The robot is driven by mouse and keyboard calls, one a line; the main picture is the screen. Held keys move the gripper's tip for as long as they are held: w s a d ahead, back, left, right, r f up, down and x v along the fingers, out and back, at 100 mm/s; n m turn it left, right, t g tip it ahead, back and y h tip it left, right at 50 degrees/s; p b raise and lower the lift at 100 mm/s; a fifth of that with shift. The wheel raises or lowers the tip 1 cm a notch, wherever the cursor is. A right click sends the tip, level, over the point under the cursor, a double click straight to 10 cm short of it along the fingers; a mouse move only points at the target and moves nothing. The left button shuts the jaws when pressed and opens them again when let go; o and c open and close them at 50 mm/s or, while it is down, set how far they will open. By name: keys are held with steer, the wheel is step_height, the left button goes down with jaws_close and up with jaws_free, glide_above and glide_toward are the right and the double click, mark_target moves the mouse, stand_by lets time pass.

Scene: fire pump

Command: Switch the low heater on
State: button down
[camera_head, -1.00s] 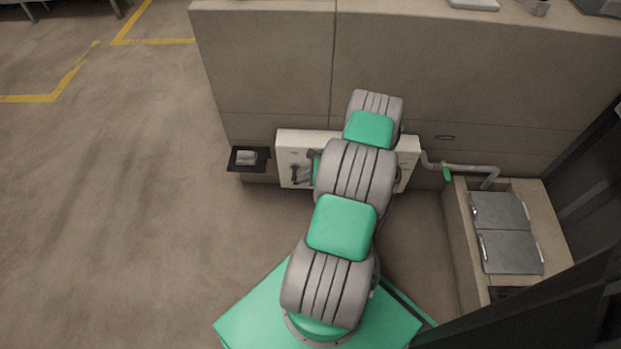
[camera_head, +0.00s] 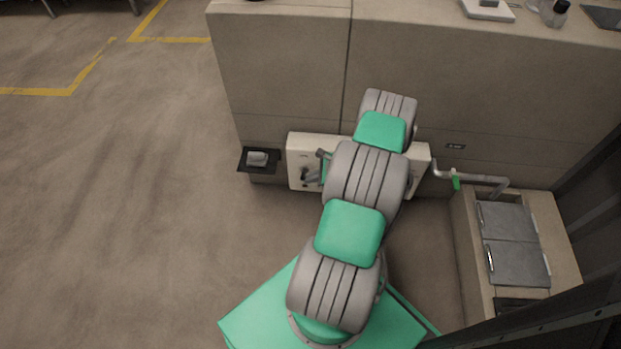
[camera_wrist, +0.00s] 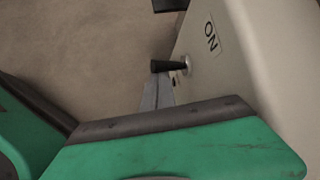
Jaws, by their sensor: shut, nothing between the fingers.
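A pale heater panel (camera_head: 299,150) is on the front of the beige cabinet, low down. In the wrist view its face (camera_wrist: 255,60) fills the right side, with an "ON" label (camera_wrist: 211,37). A black-tipped switch lever (camera_wrist: 166,66) sticks out from a silver base below the label, pointing left. My gripper (camera_wrist: 157,88) is shut and empty, its grey fingertips just below the lever. I cannot tell whether they touch it. In the head view my arm covers the panel's middle, and my gripper (camera_head: 313,176) shows only partly at its left end.
A small dark shelf (camera_head: 246,159) holding a grey item sticks out left of the panel. A pipe with a green handle (camera_head: 456,183) is on the right, above a low counter with metal lids (camera_head: 516,262). The floor on the left is clear.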

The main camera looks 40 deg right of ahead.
steer(key=shift+w+d+r, duration=0.15)
steer(key=shift+w+r, duration=0.1)
steer(key=shift+r, duration=0.3)
steer(key=p+v, duration=0.2)
steer(key=v, duration=0.5)
steer(key=shift+s, duration=0.45)
steer(key=shift+p, duration=0.3)
